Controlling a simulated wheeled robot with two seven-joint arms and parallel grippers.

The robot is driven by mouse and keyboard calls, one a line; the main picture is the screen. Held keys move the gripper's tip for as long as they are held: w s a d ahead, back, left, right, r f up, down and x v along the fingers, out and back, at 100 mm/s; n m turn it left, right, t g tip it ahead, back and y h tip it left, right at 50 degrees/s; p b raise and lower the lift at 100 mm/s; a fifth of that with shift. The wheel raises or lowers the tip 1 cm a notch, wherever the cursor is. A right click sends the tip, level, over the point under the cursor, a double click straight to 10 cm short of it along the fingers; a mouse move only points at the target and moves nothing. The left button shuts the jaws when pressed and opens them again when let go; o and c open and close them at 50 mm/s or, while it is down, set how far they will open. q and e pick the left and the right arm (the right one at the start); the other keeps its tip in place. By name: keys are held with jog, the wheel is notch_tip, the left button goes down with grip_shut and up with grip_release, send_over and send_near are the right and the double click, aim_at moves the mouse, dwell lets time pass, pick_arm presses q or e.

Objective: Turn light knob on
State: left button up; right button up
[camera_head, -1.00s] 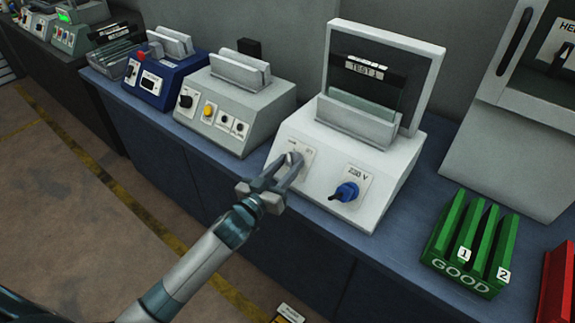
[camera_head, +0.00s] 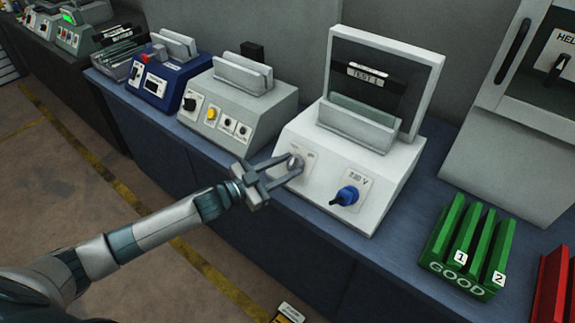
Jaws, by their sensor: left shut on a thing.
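The light knob (camera_head: 296,162) is a small grey knob on the sloped front of the white test box (camera_head: 325,172), left of a blue knob (camera_head: 346,196). My left gripper (camera_head: 292,167) comes in from the left and is shut on the light knob, with its fingertips around it. The fingers partly hide the knob, and its exact angle is hard to tell. A dark plate marked TEST 1 (camera_head: 365,92) stands in the slot on top of the box, inside a light frame. My right gripper is out of view.
A grey device (camera_head: 238,112) and a blue device (camera_head: 165,85) stand left of the white box on the blue bench (camera_head: 300,212). A green GOOD rack (camera_head: 447,274) and a red rack (camera_head: 553,285) are at the right. A grey cabinet (camera_head: 500,150) stands behind them.

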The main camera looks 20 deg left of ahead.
pick_arm(q)
jog(key=m+g+p, duration=0.1)
jog(key=m, duration=0.1)
jog(key=m+g+h+p, duration=0.1)
jog(key=r+m+g+p, duration=0.1)
jog(key=m, duration=0.1)
jog(key=shift+w+a+m+h, duration=0.25)
jog(key=shift+w+m+h, duration=0.05)
jog(key=shift+f+m+g+p, duration=0.1)
jog(key=shift+m+g+p, duration=0.75)
jog(key=shift+m, duration=0.45)
jog(key=shift+f, duration=0.1)
jog(key=o, duration=1.1)
jog(key=shift+c, duration=0.2)
jog(key=shift+d, duration=0.1)
